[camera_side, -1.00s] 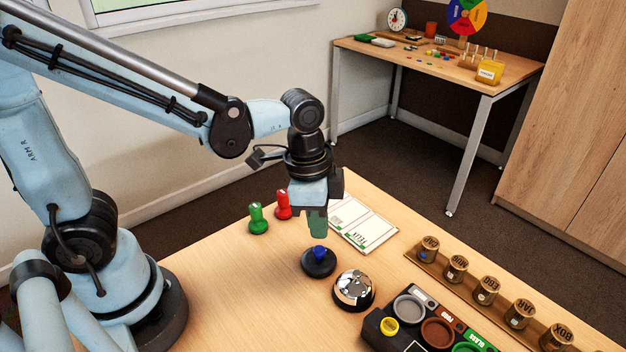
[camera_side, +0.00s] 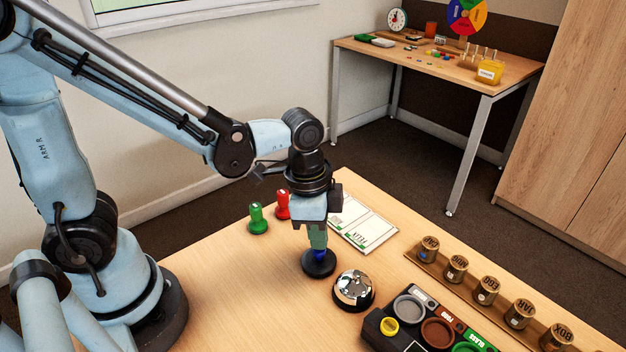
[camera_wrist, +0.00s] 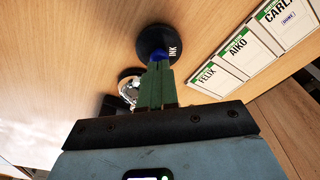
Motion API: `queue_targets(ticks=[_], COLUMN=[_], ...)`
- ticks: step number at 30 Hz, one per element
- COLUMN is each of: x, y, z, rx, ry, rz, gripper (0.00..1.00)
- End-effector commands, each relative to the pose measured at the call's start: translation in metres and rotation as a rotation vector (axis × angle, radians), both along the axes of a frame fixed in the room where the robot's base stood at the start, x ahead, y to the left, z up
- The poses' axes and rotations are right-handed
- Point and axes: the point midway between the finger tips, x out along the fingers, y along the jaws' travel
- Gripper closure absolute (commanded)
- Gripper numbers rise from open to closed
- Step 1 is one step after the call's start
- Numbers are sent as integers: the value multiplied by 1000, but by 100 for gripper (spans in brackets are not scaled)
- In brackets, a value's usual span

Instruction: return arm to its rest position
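My gripper (camera_side: 318,245) points straight down over the work table in the side view. Its green fingertips are at the blue knob (camera_side: 319,256) on the round black ink pad (camera_side: 318,268). In the wrist view the fingers (camera_wrist: 159,68) lie close together and reach the blue knob (camera_wrist: 160,55). The black pad (camera_wrist: 153,36), marked INK, lies flat on the table there. The fingers cover part of the knob, and I cannot tell whether they are shut on it.
A silver bell (camera_side: 353,289) stands close to the pad. Green (camera_side: 258,219) and red (camera_side: 283,205) stamps stand at the back left. Name cards (camera_side: 365,228) lie behind. A row of labelled stamps (camera_side: 486,290) and a tray (camera_side: 374,328) of coloured round wells are on the right.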

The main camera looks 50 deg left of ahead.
Motion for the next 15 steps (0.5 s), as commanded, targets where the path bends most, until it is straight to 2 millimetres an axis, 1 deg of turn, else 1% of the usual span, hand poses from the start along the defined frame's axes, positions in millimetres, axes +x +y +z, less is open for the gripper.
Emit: queue_targets(ticks=[10, 15], x=[0, 0], y=[0, 0], z=[-10, -9], rx=[0, -1], ry=[0, -1], rz=[0, 0], gripper=[100, 100])
